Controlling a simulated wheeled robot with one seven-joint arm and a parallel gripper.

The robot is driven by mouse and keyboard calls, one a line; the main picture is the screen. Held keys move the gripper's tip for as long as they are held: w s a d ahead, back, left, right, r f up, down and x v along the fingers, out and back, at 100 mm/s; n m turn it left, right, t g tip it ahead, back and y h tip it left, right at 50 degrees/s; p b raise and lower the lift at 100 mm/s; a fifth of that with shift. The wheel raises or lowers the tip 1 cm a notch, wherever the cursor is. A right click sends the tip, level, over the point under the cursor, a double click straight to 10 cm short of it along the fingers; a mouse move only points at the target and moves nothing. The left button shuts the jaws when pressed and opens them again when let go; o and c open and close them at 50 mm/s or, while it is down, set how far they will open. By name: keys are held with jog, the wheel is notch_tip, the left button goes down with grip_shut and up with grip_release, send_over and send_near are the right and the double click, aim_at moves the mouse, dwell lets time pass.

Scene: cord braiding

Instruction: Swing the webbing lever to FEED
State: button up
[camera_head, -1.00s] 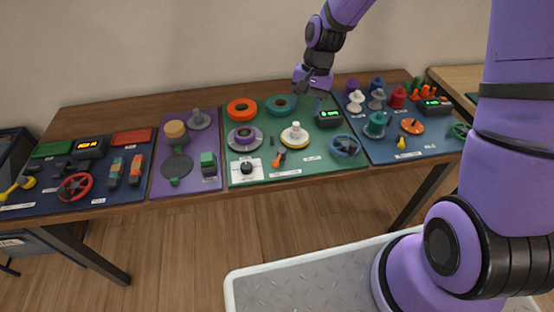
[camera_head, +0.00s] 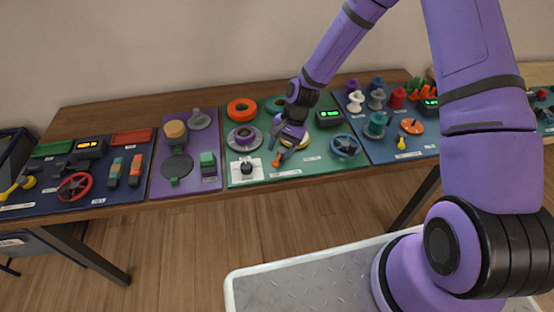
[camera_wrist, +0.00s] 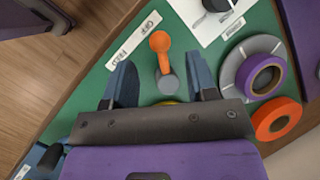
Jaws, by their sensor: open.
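The webbing lever (camera_wrist: 160,43) has an orange knob and arm on a grey pivot (camera_wrist: 169,83), on the green mat. Its knob points toward a white label strip (camera_wrist: 133,41) that appears to read OFF at one end and FEED at the other. The knob lies nearer the OFF end. In the head view the lever (camera_head: 278,160) is partly covered by my gripper (camera_head: 283,149). In the wrist view my gripper (camera_wrist: 162,82) is open, its blue fingers on either side of the pivot. I cannot tell if they touch anything.
A white plate with a black knob (camera_head: 246,168) sits left of the lever. A purple-centred spool (camera_wrist: 265,77) and an orange ring (camera_wrist: 276,118) lie to the right in the wrist view. A blue handwheel (camera_head: 345,146) stands right of the lever in the head view.

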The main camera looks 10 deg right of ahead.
aim_at(277, 160)
jog(key=shift+x, duration=2.25)
jog(key=c, duration=0.9)
